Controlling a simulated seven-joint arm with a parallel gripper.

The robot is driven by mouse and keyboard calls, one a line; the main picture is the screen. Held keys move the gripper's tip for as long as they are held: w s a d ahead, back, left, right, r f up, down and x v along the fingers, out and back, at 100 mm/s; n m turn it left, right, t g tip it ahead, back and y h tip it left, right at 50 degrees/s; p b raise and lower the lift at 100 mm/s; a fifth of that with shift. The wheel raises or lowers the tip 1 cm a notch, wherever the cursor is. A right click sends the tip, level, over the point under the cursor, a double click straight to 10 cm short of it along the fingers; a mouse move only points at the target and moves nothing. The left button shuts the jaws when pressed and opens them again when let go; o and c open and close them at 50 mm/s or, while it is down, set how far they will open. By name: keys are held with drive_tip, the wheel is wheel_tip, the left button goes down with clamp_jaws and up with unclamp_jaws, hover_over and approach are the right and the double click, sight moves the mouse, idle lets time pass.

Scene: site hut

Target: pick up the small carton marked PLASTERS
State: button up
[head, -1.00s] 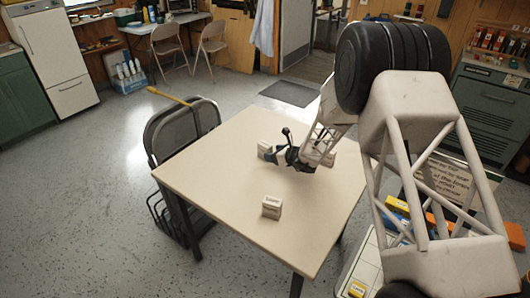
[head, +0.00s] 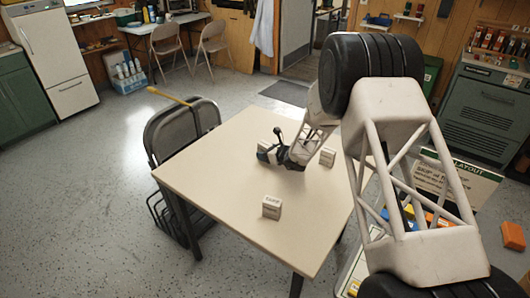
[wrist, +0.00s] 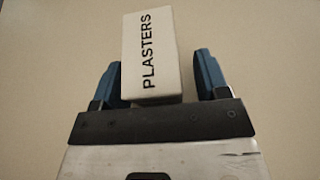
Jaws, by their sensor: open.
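The small white carton marked PLASTERS (wrist: 152,50) fills the middle of the wrist view, its lettered face towards the camera. My gripper (wrist: 158,75) is open, with one blue finger on each side of the carton's near end. The left finger is very close to the carton; whether they touch I cannot tell. A narrow gap shows at the right finger. In the head view my gripper (head: 267,154) is low over the far part of the table and mostly hides that carton (head: 264,146).
The beige table (head: 215,185) carries two other small white cartons, one at the front (head: 271,207) and one right of my gripper (head: 327,156). A dark folding chair (head: 165,130) stands at the table's left side. The table's left and front parts are largely clear.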

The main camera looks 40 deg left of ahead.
sight(269, 146)
drive_tip(key=c, duration=1)
drive_tip(key=shift+r, duration=0.2)
drive_tip(key=shift+r, duration=1.4)
drive_tip(key=shift+s+d+r, duration=0.2)
drive_tip(key=shift+r, duration=0.05)
drive_tip(key=s+d, duration=0.3)
drive_tip(key=s+d+r, duration=0.1)
drive_tip(key=s+d, duration=0.7)
drive_tip(key=shift+r, duration=0.2)
